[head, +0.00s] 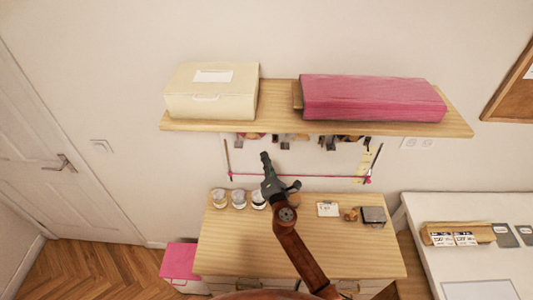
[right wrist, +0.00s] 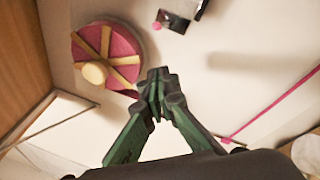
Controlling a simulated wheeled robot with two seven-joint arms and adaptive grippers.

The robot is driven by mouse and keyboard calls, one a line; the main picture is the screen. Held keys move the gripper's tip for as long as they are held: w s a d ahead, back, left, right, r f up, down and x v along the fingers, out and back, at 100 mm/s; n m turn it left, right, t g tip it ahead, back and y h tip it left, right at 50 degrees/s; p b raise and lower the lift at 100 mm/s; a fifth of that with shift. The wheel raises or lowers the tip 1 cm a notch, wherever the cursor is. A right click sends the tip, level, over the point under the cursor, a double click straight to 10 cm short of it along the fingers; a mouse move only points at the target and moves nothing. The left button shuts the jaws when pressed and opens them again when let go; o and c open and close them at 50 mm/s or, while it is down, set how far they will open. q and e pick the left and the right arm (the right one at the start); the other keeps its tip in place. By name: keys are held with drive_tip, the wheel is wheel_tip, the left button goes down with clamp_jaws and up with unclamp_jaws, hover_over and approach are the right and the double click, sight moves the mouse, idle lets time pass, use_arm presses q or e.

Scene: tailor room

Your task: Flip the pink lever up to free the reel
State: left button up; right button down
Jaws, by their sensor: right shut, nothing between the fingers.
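In the right wrist view, the pink reel (right wrist: 120,43) with pale wooden spokes and a round hub is at the upper left, near the wall. A small pink knob (right wrist: 157,26) beside a dark bracket shows at the top; it may be the lever's end, but I cannot tell its position. My right gripper (right wrist: 160,82) is shut and empty, its tips right of and below the reel in the picture, with no clear contact. In the head view, the right gripper (head: 265,158) is below the wall shelf; the reel and lever are not clear there. My left gripper is not in view.
The wall shelf (head: 400,128) above carries a cream box (head: 212,104) and a pink box (head: 370,98). A thin pink bar (head: 320,176) spans the wall below. The wooden table (head: 300,250) holds glass jars (head: 239,199) and small items.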

drive_tip(key=s+d+r+p, duration=0.1)
drive_tip(key=s+r, duration=0.1)
drive_tip(key=s, duration=0.4)
drive_tip(key=shift+s+d+p, duration=0.15)
drive_tip(key=shift+d+p, duration=0.15)
drive_tip(key=shift+d, duration=0.05)
drive_tip(key=shift+r, duration=0.1)
